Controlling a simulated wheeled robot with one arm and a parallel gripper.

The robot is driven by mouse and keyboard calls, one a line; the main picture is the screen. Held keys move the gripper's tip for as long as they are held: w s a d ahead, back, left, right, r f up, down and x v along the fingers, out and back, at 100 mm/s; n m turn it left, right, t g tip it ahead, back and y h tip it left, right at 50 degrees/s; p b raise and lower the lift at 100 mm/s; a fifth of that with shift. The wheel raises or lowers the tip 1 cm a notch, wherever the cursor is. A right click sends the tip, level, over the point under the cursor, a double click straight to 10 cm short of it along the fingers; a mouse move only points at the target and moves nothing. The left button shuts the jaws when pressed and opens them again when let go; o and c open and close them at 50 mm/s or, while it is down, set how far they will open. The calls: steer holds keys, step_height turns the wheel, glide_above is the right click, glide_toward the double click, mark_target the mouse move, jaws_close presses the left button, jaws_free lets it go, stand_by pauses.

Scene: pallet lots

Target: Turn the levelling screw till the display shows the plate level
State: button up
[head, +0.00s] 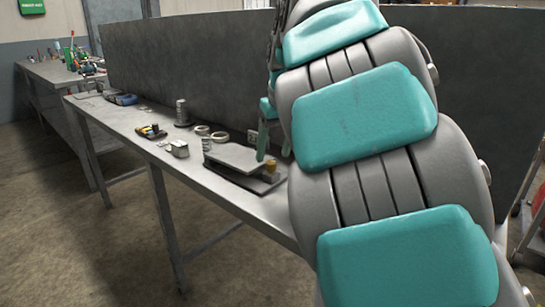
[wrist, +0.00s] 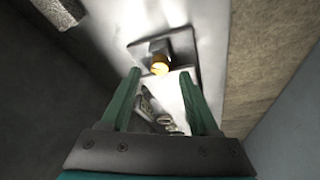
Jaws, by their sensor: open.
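The levelling screw, a brass knob (head: 271,166), stands at the right end of a grey plate (head: 233,157) on a dark base (head: 240,178) on the bench. In the wrist view the knob (wrist: 160,67) shows between the tips of my gripper (wrist: 160,74), whose two green fingers are apart and empty. I cannot tell whether the fingers are level with the knob or above it. In the head view my gripper (head: 274,153) is at the knob, partly hidden by my arm.
A tall grey panel (head: 190,60) runs behind the bench. The bench's front edge is close to the base.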

mark_target(272, 162)
steer(key=shift+x, duration=1.55)
steer(key=shift+s, duration=0.1)
jaws_close()
